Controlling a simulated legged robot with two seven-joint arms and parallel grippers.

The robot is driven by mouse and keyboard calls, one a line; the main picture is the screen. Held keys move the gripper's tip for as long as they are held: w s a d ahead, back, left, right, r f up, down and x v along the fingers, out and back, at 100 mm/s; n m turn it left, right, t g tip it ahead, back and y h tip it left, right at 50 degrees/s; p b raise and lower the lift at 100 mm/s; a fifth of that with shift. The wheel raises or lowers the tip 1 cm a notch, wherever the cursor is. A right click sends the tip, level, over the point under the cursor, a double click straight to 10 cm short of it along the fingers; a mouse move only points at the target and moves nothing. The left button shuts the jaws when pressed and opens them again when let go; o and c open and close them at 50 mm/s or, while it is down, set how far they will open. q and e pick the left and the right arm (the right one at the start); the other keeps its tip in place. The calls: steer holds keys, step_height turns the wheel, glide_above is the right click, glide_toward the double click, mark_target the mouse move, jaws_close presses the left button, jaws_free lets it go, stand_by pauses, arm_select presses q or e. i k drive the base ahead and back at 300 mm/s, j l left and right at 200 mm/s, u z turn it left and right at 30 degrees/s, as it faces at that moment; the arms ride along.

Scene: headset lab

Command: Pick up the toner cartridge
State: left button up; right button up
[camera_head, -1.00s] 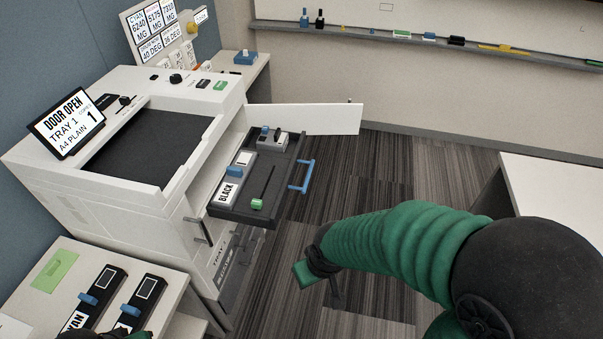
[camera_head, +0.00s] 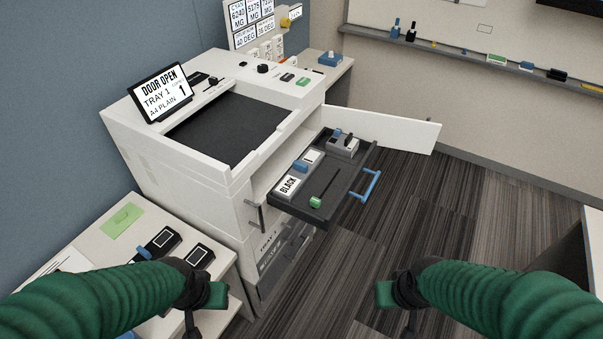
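Another cartridge, labelled BLACK (camera_head: 289,184), sits in the printer's pulled-out drawer (camera_head: 330,196). My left gripper (camera_head: 204,305) is in front of the side table's right edge, near the nearer cartridge in the picture, with no visible hold on it. My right gripper (camera_head: 396,306) is over the floor, away from everything. The finger gaps of both are unclear.
The white printer (camera_head: 185,165) stands at the centre left with its door (camera_head: 385,130) swung open to the right. The drawer has a blue handle (camera_head: 367,187) and a green-ended lever (camera_head: 316,202). A green note (camera_head: 121,220) lies on the side table. Striped floor (camera_head: 440,220) is open at the right.

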mark_target(293, 182)
steer(key=i+l+u, duration=0.1)
steer(key=u, duration=0.3)
steer(key=i+l+u, duration=0.25)
steer(key=u, duration=0.2)
steer(key=i+l+u, duration=0.2)
steer(key=u, duration=0.2)
